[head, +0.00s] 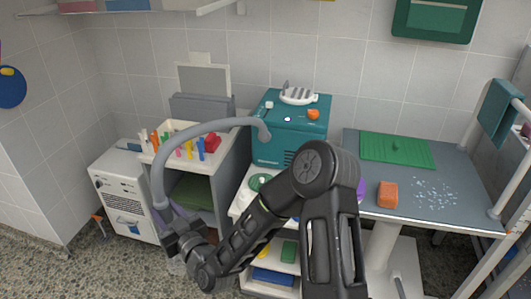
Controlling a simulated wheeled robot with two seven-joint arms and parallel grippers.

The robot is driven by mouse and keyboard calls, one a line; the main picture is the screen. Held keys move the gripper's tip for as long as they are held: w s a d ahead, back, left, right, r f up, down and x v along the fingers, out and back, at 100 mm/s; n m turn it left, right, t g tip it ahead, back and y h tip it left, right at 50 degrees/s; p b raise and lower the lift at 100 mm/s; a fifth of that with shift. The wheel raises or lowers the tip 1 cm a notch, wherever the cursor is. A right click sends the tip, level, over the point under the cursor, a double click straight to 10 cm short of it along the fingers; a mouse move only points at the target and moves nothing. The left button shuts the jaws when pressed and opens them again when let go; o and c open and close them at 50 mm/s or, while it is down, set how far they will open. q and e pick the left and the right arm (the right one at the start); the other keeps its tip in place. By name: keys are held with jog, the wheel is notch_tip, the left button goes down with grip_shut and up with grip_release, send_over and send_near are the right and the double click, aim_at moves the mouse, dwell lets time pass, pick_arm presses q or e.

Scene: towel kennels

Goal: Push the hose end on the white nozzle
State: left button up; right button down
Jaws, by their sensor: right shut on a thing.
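A grey hose (205,128) arches from the front of a teal machine (295,125) over to the left and hangs down in front of a grey cabinet. Its lower end runs down to my right gripper (180,238), which is shut on it low in front of the cabinet. The gripper's fingers and the very tip of the hose are small and dark, so the exact hold is hard to see. I cannot make out the white nozzle for certain; my right arm covers part of the middle of the scene. My left gripper is not in view.
A tray of colourful tools (183,148) sits on the grey cabinet (228,170). A white appliance (122,190) stands at left. At right, a grey table (455,170) holds a green mat (397,150) and an orange sponge (387,194). A white cart (236,211) stands behind my arm.

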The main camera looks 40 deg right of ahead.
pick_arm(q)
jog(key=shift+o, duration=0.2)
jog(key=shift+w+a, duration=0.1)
pick_arm(e)
jog(key=shift+w+a, duration=0.1)
pick_arm(q)
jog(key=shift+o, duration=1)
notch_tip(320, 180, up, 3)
jog(key=p, duration=0.2)
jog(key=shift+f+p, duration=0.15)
jog(key=shift+p, duration=0.2)
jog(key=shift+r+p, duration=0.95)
pick_arm(e)
jog(key=w+d+r+m+h, duration=0.1)
jog(key=d+r+h, duration=0.1)
jog(key=d, duration=1.2)
jog(key=w+d+r+m+h, duration=0.1)
jog(key=d+r+h, duration=0.1)
jog(key=d, duration=1.3)
jog(key=shift+w+d+m+g, duration=0.2)
jog(key=shift+w+m+g, duration=0.1)
jog(key=shift+m, duration=0.1)
pick_arm(q)
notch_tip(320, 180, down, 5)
jog(key=b, duration=0.5)
pick_arm(e)
notch_tip(320, 180, down, 7)
jog(key=shift+f, duration=0.15)
